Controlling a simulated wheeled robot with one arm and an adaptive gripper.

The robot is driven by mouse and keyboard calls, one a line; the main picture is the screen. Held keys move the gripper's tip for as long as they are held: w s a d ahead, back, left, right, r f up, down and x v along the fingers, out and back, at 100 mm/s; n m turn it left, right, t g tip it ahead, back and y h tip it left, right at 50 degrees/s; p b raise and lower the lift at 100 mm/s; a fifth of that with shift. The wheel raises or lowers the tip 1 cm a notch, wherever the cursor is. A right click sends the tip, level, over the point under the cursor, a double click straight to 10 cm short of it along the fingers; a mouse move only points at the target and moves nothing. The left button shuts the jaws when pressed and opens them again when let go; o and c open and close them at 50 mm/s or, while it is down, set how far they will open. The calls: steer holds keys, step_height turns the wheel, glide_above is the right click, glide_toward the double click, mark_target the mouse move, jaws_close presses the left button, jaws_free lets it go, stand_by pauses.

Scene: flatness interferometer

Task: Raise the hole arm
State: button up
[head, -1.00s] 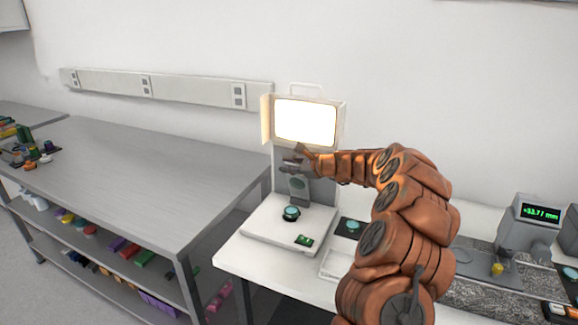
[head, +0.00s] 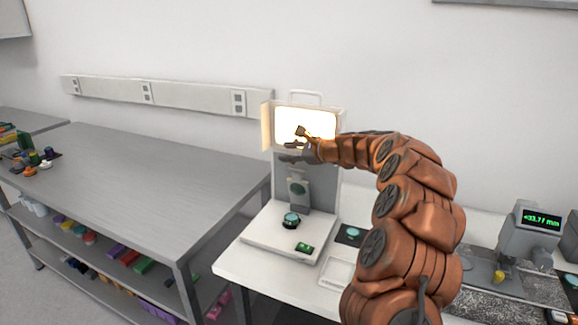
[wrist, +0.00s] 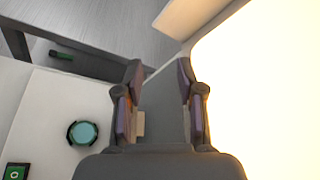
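The interferometer has a white base (head: 260,236), a grey column (head: 283,180) and a bright screen (head: 290,122) at the top. A plate with a round greenish part (head: 298,188) is on the column's front. I cannot tell for sure which part is the hole arm. My gripper (head: 293,152) is in front of the column, just below and overlapping the screen. In the wrist view my gripper (wrist: 160,66) has its fingers apart. A small beige piece (wrist: 138,125) shows between them, beside the left finger; I cannot tell whether it touches.
A grey bench (head: 140,180) stands left; a gauge with display (head: 540,218) stands right.

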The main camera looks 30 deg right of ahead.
steer(key=shift+r, duration=1.4)
